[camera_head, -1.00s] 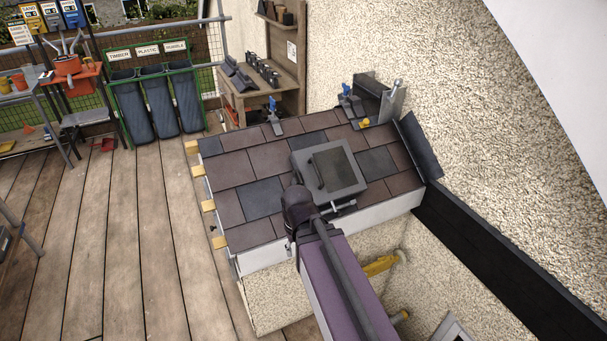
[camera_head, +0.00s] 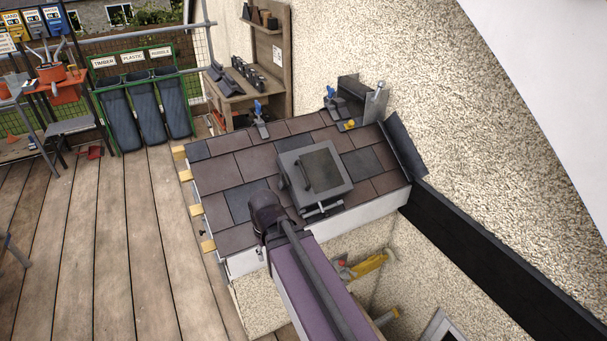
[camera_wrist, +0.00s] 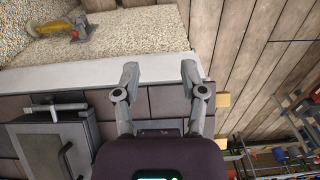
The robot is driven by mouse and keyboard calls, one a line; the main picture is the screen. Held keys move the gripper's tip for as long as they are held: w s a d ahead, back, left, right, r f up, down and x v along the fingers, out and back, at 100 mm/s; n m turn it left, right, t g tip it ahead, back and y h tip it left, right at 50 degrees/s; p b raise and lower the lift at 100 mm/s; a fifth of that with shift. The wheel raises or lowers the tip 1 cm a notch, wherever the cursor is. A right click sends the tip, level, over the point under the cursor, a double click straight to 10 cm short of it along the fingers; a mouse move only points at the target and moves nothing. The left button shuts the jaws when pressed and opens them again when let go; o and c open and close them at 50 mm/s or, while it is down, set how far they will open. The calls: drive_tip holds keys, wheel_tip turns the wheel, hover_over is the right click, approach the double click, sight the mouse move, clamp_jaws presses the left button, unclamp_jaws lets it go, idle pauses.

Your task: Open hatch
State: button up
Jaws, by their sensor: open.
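The hatch (camera_head: 328,165) is a grey square lid in a grey frame, set into the tiled roof (camera_head: 222,172). It lies flat and looks closed. A dark handle (camera_head: 305,173) runs along its left part, and a metal latch bar (camera_head: 322,210) sits at its lower edge. In the wrist view the hatch (camera_wrist: 45,150) is at the lower left, with its handle (camera_wrist: 66,160) and bar (camera_wrist: 50,107). My gripper (camera_wrist: 160,75) is open and empty, over the roof's white edge, beside the hatch and apart from it. In the head view my arm hides the fingers.
Blue-handled tools (camera_head: 259,118) and a grey metal upstand (camera_head: 374,103) stand along the roof's upper edge by the rendered wall. A yellow tool (camera_head: 365,266) lies below the eave. Green-framed bins (camera_head: 147,112) stand at the back left. The plank floor at left is largely clear.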

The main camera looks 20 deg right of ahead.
drive_tip(key=w+d+r+t+y+p, duration=0.1)
drive_tip(key=w+d+r+t+p, duration=0.1)
drive_tip(key=w+d+r+p, duration=0.75)
drive_tip(key=n+t+y+p, duration=0.1)
drive_tip(key=t+p, duration=0.1)
drive_tip(key=p, duration=0.2)
approach(304, 172)
drive_tip(key=v, duration=0.3)
drive_tip(key=shift+s+d, duration=0.15)
drive_tip(key=shift+d, duration=0.1)
drive_tip(key=shift+f, duration=0.2)
drive_tip(key=b+x, duration=1.2)
drive_tip(key=x, duration=0.1)
drive_tip(key=shift+a+f+b, duration=0.2)
drive_tip(key=shift+a+b, duration=0.05)
drive_tip(key=shift+b, duration=0.1)
